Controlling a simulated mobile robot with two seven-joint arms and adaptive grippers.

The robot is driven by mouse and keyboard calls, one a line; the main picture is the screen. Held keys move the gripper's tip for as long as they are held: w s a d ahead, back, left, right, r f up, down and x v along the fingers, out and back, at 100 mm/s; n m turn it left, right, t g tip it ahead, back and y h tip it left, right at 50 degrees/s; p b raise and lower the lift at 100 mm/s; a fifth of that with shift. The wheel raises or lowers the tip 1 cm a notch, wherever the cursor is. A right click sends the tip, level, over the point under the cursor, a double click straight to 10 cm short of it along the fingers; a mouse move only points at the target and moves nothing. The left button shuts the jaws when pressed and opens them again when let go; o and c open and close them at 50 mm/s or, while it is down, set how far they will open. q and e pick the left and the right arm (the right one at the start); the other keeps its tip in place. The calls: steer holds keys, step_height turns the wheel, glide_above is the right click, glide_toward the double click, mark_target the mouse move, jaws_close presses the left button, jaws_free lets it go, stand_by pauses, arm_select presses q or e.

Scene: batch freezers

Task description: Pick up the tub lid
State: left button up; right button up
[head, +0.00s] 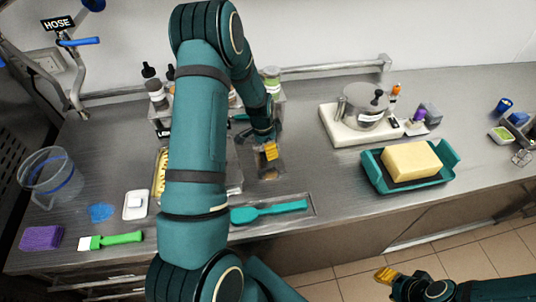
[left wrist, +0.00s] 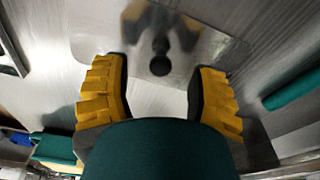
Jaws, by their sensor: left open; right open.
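The tub lid (left wrist: 100,33) looks like a shiny metal plate with rounded corners and a dark round knob (left wrist: 160,62) in the left wrist view. My left gripper (left wrist: 162,72) is open, its yellow ribbed fingers on either side of the knob in that picture. I see no contact, and the height above the lid is hard to judge. In the head view my left gripper (head: 270,150) points down over the counter, and my arm hides part of that area. My right gripper (head: 386,274) is open and empty at the lower right, over the floor.
A teal spatula (head: 270,211) lies in a shallow tray at the counter's front. A yellow block sits in a teal tray (head: 374,181) on the right. Behind it a metal pot (head: 361,108) stands on a pale scale. A clear jug (head: 50,176) stands far left.

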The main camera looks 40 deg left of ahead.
arm_select(q)
steer(key=shift+w+f, duration=0.15)
steer(key=shift+f, duration=1.05)
jaws_close()
